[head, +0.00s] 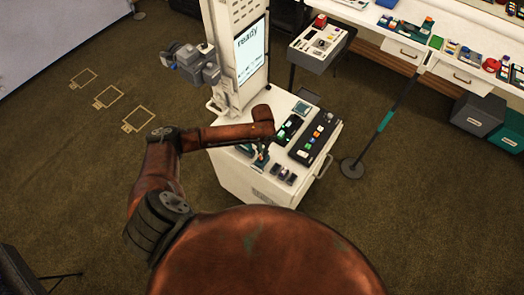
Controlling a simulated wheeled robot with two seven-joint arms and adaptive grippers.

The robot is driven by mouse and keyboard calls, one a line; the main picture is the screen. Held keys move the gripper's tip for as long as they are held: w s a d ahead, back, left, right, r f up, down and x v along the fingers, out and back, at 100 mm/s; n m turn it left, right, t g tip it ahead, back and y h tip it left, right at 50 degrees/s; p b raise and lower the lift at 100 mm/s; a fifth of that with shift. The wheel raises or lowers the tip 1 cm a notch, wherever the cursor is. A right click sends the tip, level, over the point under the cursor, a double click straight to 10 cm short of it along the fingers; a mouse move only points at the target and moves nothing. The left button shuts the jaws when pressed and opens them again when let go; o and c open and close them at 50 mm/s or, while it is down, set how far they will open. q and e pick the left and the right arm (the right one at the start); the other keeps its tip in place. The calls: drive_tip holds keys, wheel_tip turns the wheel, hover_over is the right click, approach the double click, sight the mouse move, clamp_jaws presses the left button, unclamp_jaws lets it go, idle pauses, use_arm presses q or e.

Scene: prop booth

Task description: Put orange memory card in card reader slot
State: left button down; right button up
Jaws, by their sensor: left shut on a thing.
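My left arm reaches in from the left over the white cart. My left gripper (261,159) points down over the cart's near left part. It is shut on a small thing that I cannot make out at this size. A dark tray (302,155) with several small coloured pieces lies on the right of the cart top, and a second dark tray (282,139) lies left of it. Small dark blocks (283,173) sit near the front edge. I cannot tell for sure which thing is the card reader, nor pick out the orange memory card. My right gripper is not in view.
The white cart (237,184) has a handle (323,168) on its right. A tall white stand with a lit screen (250,52) rises behind it. A side table (320,45) and a long counter are farther back.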

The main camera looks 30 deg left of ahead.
use_arm(q)
drive_tip(key=shift+f, duration=0.15)
drive_tip(key=shift+f, duration=0.5)
drive_tip(key=shift+f+b, duration=0.15)
drive_tip(key=shift+b, duration=0.15)
drive_tip(key=shift+f, duration=0.5)
drive_tip(key=c, duration=1.9)
unclamp_jaws()
drive_tip(key=shift+r, duration=0.1)
drive_tip(key=shift+r+p, duration=3.2)
drive_tip(key=shift+r, duration=0.25)
